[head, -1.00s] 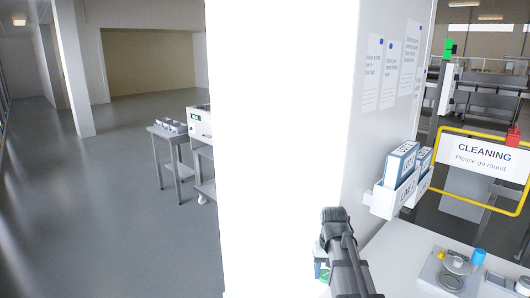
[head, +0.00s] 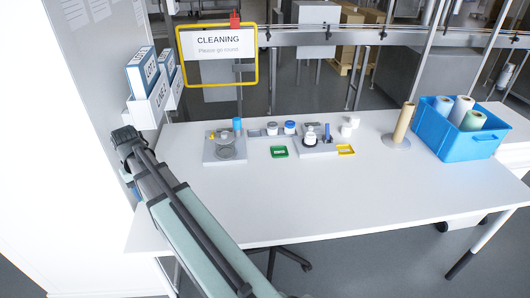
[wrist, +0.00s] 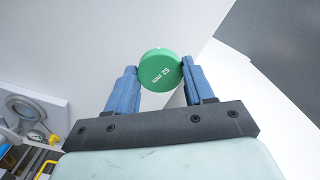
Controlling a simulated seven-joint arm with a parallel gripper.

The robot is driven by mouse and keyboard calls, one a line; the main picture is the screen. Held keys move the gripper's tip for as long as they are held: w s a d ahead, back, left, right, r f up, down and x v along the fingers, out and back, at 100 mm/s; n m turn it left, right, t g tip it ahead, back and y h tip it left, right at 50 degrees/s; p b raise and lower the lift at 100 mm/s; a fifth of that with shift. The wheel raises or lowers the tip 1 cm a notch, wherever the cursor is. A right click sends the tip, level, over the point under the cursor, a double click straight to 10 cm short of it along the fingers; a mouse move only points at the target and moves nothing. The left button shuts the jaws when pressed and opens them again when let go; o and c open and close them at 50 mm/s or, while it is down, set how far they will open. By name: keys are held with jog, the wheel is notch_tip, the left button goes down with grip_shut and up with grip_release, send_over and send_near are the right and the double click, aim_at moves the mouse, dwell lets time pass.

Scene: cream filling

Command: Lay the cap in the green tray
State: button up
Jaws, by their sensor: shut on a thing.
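In the head view my arm reaches up at the left end of the table, and the gripper is mostly hidden behind the arm. The small green tray (head: 279,152) lies on the white table, right of the gripper and well apart from it. A pale label shows in it, and I see no cap there.
A grey fixture (head: 225,147) stands left of the green tray. Several jars, a second grey stand (head: 318,146) and a yellow tray (head: 346,150) are behind and right. A blue crate of rolls (head: 458,138) is far right. The table's front (head: 350,205) is clear.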

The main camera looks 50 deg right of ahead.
jog(key=s+d+m, duration=0.2)
jog(key=s+d, duration=0.1)
jog(key=d, duration=0.8)
jog(key=s+d+m, duration=0.2)
jog(key=d, duration=1)
jog(key=r+m, duration=0.1)
jog(key=m, duration=0.6)
send_over(279, 153)
jog(key=f+m, duration=0.1)
jog(key=f, duration=0.4)
jog(key=f+m, duration=0.2)
jog(key=f, duration=0.2)
jog(key=shift+w+d+f, duration=0.1)
jog(key=shift+d+f, duration=0.1)
jog(key=shift+f, duration=0.15)
jog(key=shift+f, duration=0.2)
